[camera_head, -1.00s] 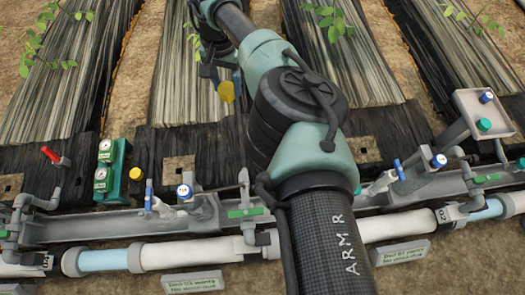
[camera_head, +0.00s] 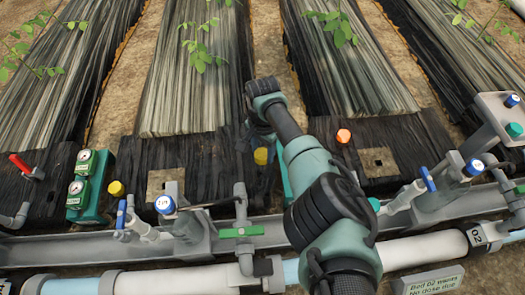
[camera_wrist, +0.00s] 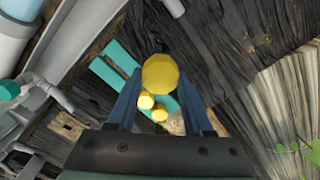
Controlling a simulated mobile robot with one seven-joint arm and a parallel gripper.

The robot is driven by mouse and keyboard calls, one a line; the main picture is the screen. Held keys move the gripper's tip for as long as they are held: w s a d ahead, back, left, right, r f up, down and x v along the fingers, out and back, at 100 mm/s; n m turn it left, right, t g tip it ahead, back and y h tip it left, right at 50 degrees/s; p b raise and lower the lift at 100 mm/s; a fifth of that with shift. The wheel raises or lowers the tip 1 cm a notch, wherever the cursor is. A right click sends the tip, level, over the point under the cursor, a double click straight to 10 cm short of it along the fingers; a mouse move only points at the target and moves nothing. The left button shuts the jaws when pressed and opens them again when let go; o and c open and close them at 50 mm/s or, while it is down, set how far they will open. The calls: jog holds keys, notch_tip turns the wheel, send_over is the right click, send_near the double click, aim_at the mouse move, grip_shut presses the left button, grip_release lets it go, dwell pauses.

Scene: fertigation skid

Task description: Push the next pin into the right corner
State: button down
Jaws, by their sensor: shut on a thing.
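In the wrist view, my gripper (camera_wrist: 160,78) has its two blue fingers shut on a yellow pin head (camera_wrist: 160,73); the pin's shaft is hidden. In the head view, my arm reaches down to the right end of the middle bed's black sheet (camera_head: 200,155), and a yellow head (camera_head: 261,156) shows under the wrist there. The fingers are mostly hidden in this view. I cannot tell whether the pin touches the sheet. Two smaller yellow pieces, one (camera_wrist: 147,101) and another (camera_wrist: 160,115), lie below the held head in the wrist view. An orange-topped pin (camera_head: 343,135) stands at the right bed's sheet.
A green gauge box (camera_head: 91,185) and a yellow cap (camera_head: 116,188) stand at the left. Grey pipework (camera_head: 90,245) with blue-handled (camera_head: 428,179) and green-handled (camera_head: 241,232) valves runs across the front. A teal box (camera_head: 286,180) is partly behind my arm.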

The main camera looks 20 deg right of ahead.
jog(key=shift+f+b, duration=4.65)
jog(key=shift+f, duration=0.25)
jog(key=shift+a+f, duration=0.1)
jog(key=shift+f, duration=0.1)
jog(key=shift+f, duration=0.4)
jog(key=shift+c, duration=1.1)
grip_release()
jog(key=shift+r, duration=0.1)
notch_tip(320, 180, up, 8)
jog(key=p, duration=0.7)
jog(key=shift+p, duration=0.35)
